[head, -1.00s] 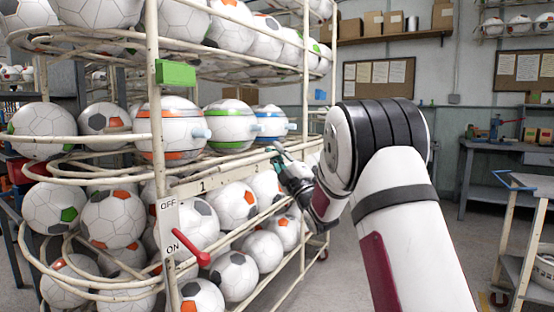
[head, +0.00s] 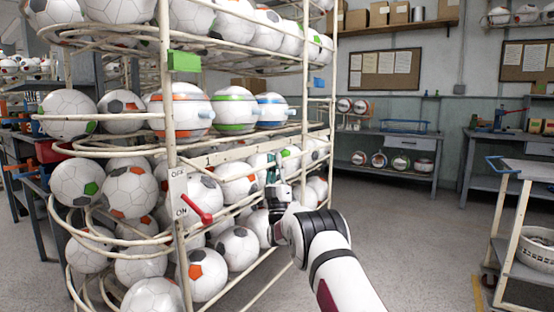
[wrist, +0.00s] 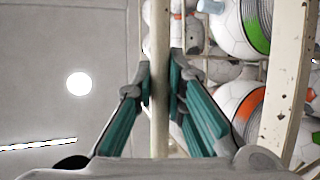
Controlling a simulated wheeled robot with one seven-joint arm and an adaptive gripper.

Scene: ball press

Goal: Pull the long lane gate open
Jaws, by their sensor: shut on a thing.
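My gripper (head: 273,168) is at the front side of the cream tubular ball rack, near the flat rail (head: 235,153) marked with numbers. In the wrist view its teal fingers (wrist: 160,85) are shut around a thin cream bar (wrist: 159,30). I cannot tell for sure whether this bar is the long lane gate or another part of the rack. In the head view the fingers hide the gripped spot. A wide cream strip (wrist: 290,80) runs to the right of the fingers in the wrist view.
An OFF/ON plate (head: 178,192) with a red lever (head: 195,209) sits on the front post. Footballs (head: 132,190) fill the rack tiers; several banded balls (head: 235,109) lie on the middle one. A cart (head: 516,220) stands at right. The floor (head: 420,240) between is clear.

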